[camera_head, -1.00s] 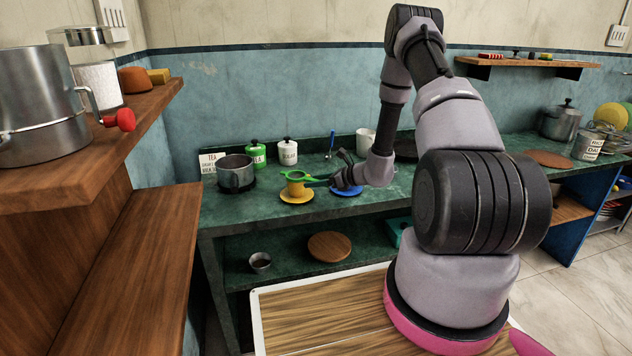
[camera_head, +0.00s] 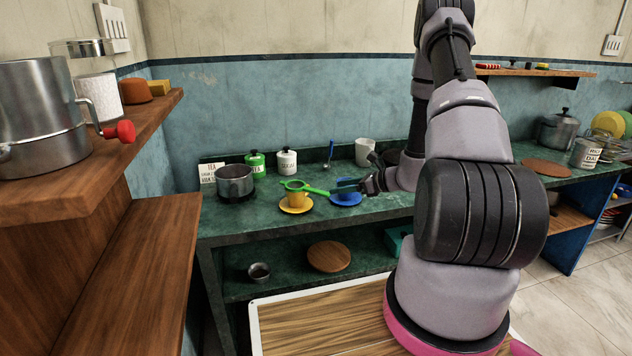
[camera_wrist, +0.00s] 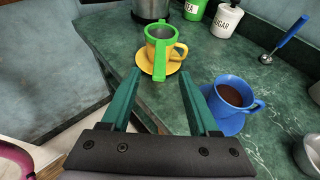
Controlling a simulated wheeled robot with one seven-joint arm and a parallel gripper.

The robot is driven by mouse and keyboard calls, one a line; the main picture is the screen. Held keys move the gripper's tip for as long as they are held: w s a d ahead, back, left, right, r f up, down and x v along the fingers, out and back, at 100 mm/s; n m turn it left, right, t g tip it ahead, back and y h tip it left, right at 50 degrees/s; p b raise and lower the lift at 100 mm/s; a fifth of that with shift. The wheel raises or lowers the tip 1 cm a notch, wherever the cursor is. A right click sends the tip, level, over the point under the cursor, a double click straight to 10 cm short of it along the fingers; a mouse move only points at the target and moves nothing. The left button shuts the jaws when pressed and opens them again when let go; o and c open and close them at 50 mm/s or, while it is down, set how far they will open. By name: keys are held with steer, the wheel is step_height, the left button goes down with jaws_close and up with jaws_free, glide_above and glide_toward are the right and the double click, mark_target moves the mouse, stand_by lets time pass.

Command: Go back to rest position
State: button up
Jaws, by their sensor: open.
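My gripper (camera_head: 358,185) is open and empty above the green counter (camera_head: 232,221). It points left, near the blue cup. Its two teal fingers (camera_wrist: 160,95) stand apart in the wrist view, with nothing between them. A yellow cup (camera_head: 297,199) stands on a yellow saucer, with a green strainer (camera_head: 294,185) across its top. The wrist view also shows the yellow cup (camera_wrist: 175,52) and the strainer (camera_wrist: 159,45). A blue cup (camera_wrist: 233,92) with brown liquid stands on a blue saucer (camera_wrist: 226,121) to the right. In the head view my gripper partly hides it.
A metal pot (camera_head: 234,181) stands left on the counter. Green (camera_head: 255,163) and white (camera_head: 287,160) jars, a blue-handled ladle (camera_head: 330,152) and a white mug (camera_head: 365,151) stand at the back. A wooden shelf (camera_head: 110,145) juts out at left. The lower shelf holds a round board (camera_head: 328,256).

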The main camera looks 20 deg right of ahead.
steer(key=s+a+r+n+g, duration=0.2)
steer(key=s+a+r+n, duration=0.15)
steer(key=r, duration=0.45)
steer(key=s+a+r+n+g, duration=0.25)
steer(key=s+r+n, duration=0.2)
steer(key=r, duration=0.25)
steer(key=s+a+r+n+g, duration=0.25)
steer(key=a+r+n, duration=0.2)
steer(key=r, duration=0.35)
steer(key=s+d+r+n+t+h, duration=0.2)
steer(key=s+r+n+h, duration=0.2)
steer(key=s+r, duration=0.3)
steer(key=s+d+r+n+t+h, duration=0.1)
steer(key=s+r+n+t+h, duration=0.1)
steer(key=s+r+n, duration=0.4)
steer(key=s+r+h, duration=0.1)
steer(key=s+r, duration=0.1)
steer(key=s, duration=0.3)
steer(key=shift+d+t+h, duration=0.4)
